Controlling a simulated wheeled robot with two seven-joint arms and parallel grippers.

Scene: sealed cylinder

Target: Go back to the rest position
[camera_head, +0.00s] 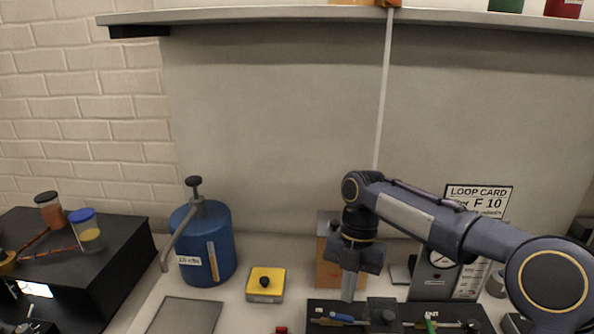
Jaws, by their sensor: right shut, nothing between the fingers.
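My right arm comes in from the right, and my right gripper (349,284) points down over the bench in front of an orange-brown box (327,262). It is shut and holds nothing. Its fingertips are above the back edge of a black tray (318,306); whether they touch it I cannot tell. My left gripper is not in view. A blue cylinder (222,225) with a pump top and a grey spout stands upright on the bench to the left.
A yellow block (265,284) with a black knob sits mid-bench. A grey plate (184,317) lies at the front. A dial unit (431,272) and a loop card (477,200) stand behind my right arm. A black case (97,262) with jars is at left. A shelf (250,14) runs overhead.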

